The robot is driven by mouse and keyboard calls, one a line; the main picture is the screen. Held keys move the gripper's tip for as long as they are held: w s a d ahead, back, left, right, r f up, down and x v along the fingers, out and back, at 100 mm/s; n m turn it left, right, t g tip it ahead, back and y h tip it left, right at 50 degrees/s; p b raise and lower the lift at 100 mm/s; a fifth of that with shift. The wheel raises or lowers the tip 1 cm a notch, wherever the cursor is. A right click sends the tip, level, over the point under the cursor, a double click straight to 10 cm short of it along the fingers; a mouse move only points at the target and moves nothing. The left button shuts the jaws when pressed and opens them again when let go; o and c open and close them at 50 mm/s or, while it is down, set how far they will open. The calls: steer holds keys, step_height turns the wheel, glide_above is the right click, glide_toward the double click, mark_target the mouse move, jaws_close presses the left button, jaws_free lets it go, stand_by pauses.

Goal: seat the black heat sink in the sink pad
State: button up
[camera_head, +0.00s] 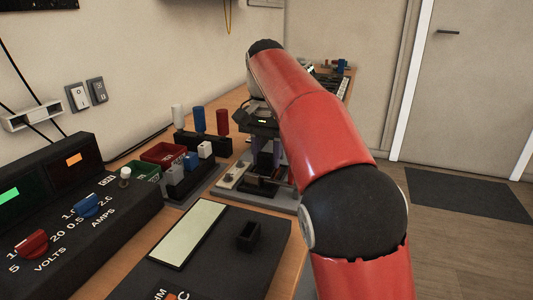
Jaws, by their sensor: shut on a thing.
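My gripper (266,168) points down over a light-coloured board (228,178) on the bench, beyond the multimeter. Its fingers look purple-grey and are small in view. They are shut on a dark piece, which I take to be the black heat sink (262,185). The piece is low, close to the board. My red arm hides the right part of the board. I cannot make out the sink pad, or whether the heat sink touches it.
A black power supply (120,225) with red and blue knobs stands at the left. Red (163,153) and green bins and a rack of coloured pieces (202,143) stand left of my gripper.

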mark_target(267, 153)
steer(key=shift+f, duration=0.35)
steer(key=o, duration=1.1)
steer(key=shift+c, duration=0.2)
steer(key=shift+r, duration=0.1)
step_height(267, 153, up, 8)
steer(key=p, duration=0.3)
steer(key=shift+f, duration=0.25)
